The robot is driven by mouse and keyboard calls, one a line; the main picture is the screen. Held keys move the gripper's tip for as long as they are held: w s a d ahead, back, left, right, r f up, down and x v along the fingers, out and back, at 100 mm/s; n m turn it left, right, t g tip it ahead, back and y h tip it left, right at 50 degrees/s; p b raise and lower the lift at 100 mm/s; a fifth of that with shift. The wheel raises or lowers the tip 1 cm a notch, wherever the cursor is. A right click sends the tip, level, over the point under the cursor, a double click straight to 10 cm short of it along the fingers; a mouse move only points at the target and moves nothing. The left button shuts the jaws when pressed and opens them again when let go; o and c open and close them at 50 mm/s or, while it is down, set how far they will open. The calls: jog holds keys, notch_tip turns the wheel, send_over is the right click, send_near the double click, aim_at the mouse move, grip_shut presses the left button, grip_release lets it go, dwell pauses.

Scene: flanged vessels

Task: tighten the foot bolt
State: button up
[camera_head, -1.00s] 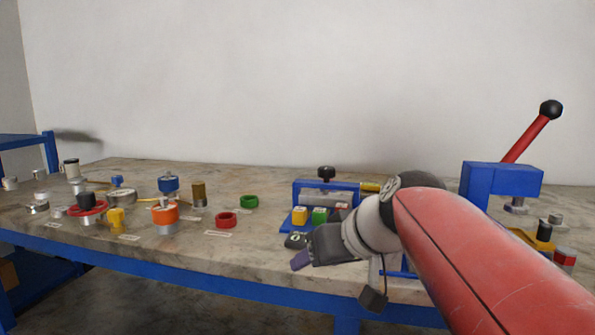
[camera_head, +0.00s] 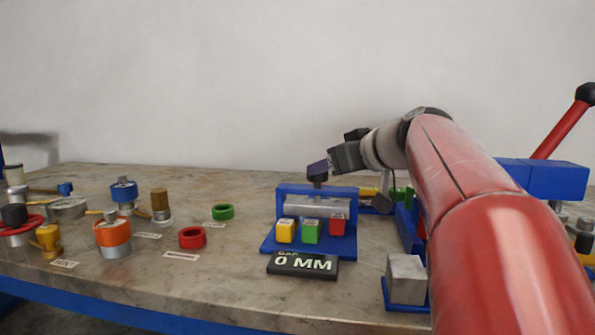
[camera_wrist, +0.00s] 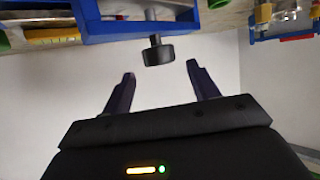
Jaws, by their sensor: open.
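A black round-headed bolt (camera_wrist: 158,54), which I take to be the foot bolt, stands on the blue frame (camera_head: 281,210). Nothing is held. A pale grey bar (camera_head: 315,206) lies under the frame's top beam. A black plate (camera_head: 302,264) in front reads "GAP 0 MM".
Yellow (camera_head: 286,231), green (camera_head: 310,232) and red (camera_head: 337,224) blocks sit at the frame's front. A grey block (camera_head: 406,280) stands near the front edge. A blue press with a red lever (camera_head: 565,128) is at right. Flanged vessels and rings (camera_head: 192,238) stand at left.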

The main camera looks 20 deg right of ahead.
aim_at(318, 178)
jog(key=x, duration=0.5)
jog(key=shift+w+f, duration=0.1)
jog(key=c, duration=1)
